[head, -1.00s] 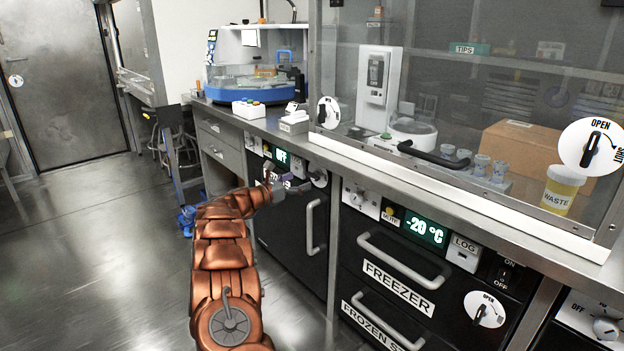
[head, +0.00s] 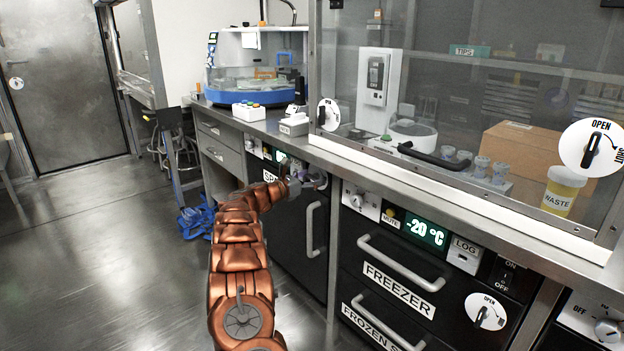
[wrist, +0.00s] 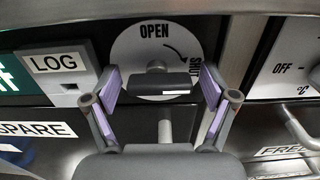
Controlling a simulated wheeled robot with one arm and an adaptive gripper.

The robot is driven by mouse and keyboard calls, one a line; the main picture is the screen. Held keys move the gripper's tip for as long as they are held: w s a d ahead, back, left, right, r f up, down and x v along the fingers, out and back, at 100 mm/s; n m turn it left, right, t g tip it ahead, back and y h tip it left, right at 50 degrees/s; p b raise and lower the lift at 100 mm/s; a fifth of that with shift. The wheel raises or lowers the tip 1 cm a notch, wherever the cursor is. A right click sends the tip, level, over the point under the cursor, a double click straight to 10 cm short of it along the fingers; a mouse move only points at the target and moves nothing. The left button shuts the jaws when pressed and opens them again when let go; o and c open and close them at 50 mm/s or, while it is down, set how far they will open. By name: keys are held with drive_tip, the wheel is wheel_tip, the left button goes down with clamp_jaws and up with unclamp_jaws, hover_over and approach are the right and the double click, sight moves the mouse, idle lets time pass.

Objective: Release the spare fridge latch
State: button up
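The spare fridge latch is a white disc (wrist: 128,57) marked OPEN at its top, with a dark knob (wrist: 160,84) at its middle. The knob's bar lies crosswise in the wrist view, its white mark at the right end, towards the partly covered SHUT lettering. My gripper (wrist: 161,88) is open, its purple pads on either side of the bar with small gaps showing. In the head view my gripper (head: 301,182) is in front of the latch disc (head: 319,179) and hides much of it. The black spare fridge door (head: 290,240) looks closed.
The door's grey handle (head: 312,230) hangs just below the latch. A LOG box (wrist: 62,64) sits left of it in the wrist view. The freezer (head: 385,270) is to the right, under the steel bench edge (head: 400,178). Open floor lies to the left.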

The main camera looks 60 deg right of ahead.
drive_tip(key=c, duration=0.9)
drive_tip(key=shift+c, duration=0.2)
drive_tip(key=shift+n, duration=0.4)
drive_tip(key=n+p, duration=0.2)
drive_tip(key=n, duration=0.1)
drive_tip(key=shift+r+n, duration=0.1)
drive_tip(key=shift+n, duration=0.3)
drive_tip(key=n+p, duration=0.2)
drive_tip(key=n, duration=0.2)
drive_tip(key=shift+w+d, duration=0.1)
drive_tip(key=n+p, duration=0.3)
drive_tip(key=n, duration=0.2)
drive_tip(key=shift+w+n, duration=0.1)
drive_tip(key=shift+n, duration=0.3)
drive_tip(key=shift+f+n+p, duration=0.2)
drive_tip(key=shift+n+p, duration=0.55)
drive_tip(key=shift+n, duration=1.05)
